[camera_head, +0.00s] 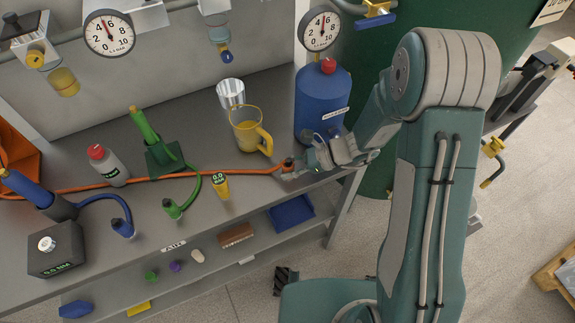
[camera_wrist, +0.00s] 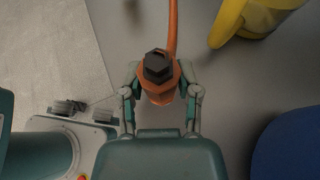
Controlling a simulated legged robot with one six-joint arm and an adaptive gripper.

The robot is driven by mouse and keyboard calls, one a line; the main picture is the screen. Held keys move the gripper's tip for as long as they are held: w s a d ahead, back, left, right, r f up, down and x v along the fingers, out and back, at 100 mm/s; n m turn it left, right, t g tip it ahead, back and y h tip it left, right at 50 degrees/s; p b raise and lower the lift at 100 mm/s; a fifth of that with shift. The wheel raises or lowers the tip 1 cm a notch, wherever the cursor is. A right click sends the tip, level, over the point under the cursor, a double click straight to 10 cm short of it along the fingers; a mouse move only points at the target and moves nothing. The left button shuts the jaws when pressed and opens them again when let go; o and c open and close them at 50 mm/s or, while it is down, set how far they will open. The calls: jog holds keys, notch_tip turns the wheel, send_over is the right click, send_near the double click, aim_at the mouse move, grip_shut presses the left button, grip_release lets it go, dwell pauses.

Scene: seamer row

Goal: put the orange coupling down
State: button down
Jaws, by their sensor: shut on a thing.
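The orange coupling (camera_wrist: 159,90) shows in the wrist view between the two fingers, with a dark hex part on it. An orange hose (camera_wrist: 173,35) runs from it toward the top of that view. My gripper (camera_wrist: 161,92) is shut on the coupling. In the head view my gripper (camera_head: 288,168) is at the right end of the bench (camera_head: 270,205), near its front edge. The coupling (camera_head: 287,164) is partly hidden by the fingers there. The orange hose (camera_head: 228,172) stretches left across the bench top. I cannot tell whether the coupling touches the bench.
A yellow mug (camera_head: 246,133), a metal cup (camera_head: 231,93) and a blue bottle (camera_head: 321,105) stand close behind my gripper. A small yellow weight-like item (camera_head: 220,187) and a green tool (camera_head: 173,208) lie to the left. A blue tray (camera_head: 291,214) is on the shelf below.

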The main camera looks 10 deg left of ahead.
jog(key=shift+d, duration=0.3)
jog(key=shift+c, duration=1.6)
grip_release()
jog(key=shift+a, duration=0.5)
jog(key=v, duration=1.2)
jog(key=shift+d, duration=0.25)
jog(key=s+d+r+n+t+h, duration=0.3)
jog(key=s+r+n+h, duration=0.3)
jog(key=s+r+n, duration=0.2)
jog(key=s+d+r+n+t+h, duration=0.4)
jog(key=s+d+r+n+h, duration=0.2)
jog(key=r, duration=0.5)
jog(key=shift+s+d+n+t+h, duration=0.3)
jog(key=shift+s+n, duration=0.7)
jog(key=shift+n, duration=0.1)
